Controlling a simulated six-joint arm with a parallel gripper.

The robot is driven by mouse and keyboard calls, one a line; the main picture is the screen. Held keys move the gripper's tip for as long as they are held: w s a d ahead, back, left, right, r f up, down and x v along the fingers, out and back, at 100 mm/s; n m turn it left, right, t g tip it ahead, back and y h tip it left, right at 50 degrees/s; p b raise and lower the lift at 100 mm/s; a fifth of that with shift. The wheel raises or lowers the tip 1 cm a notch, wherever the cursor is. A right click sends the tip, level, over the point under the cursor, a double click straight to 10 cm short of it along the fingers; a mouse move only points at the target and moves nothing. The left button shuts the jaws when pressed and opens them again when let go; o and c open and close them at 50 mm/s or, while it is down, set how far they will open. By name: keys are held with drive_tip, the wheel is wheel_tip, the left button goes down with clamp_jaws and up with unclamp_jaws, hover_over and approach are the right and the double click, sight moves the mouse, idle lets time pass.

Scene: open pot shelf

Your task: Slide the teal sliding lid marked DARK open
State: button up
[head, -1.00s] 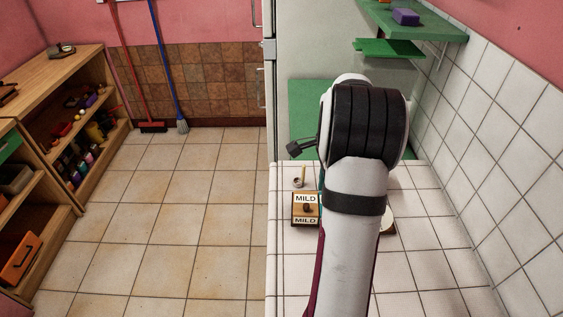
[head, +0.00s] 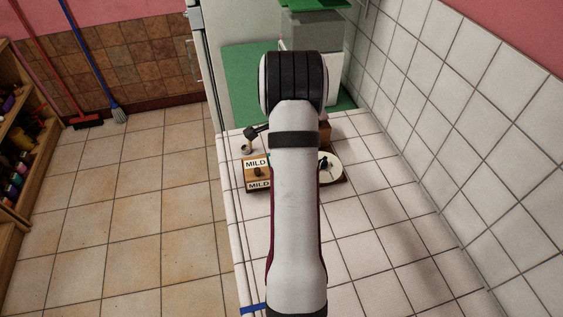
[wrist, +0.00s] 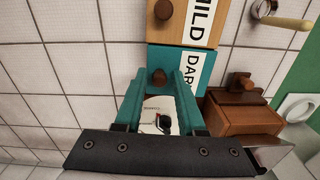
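The teal lid marked DARK (wrist: 204,68) lies beside a wooden lid marked MILD (wrist: 180,22) in the wrist view. The teal lid carries a round brown knob (wrist: 158,77). My gripper (wrist: 159,74) has two teal fingers, which are spread with the knob between their tips. I cannot tell whether either finger touches the knob. In the head view the MILD lid (head: 257,162) shows left of my arm, while my arm hides my gripper and most or all of the teal lid.
A brown box (wrist: 240,115) with a knob stands beside the teal lid. A metal cup with a wooden handle (wrist: 285,20) is nearby. A white tiled wall (head: 460,130) bounds the right side. The front counter tiles are mostly clear.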

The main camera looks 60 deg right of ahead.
drive_tip(key=shift+s+a+f, duration=0.15)
drive_tip(key=shift+a+f, duration=0.15)
drive_tip(key=shift+f, duration=0.25)
drive_tip(key=shift+s+a, duration=1.3)
drive_tip(key=shift+a, duration=0.15)
drive_tip(key=shift+s+a, duration=1.3)
drive_tip(key=shift+a, duration=0.15)
drive_tip(key=shift+r, duration=0.1)
drive_tip(key=shift+w+d, duration=0.2)
wheel_tip(320, 180, up, 5)
drive_tip(key=shift+r, duration=0.1)
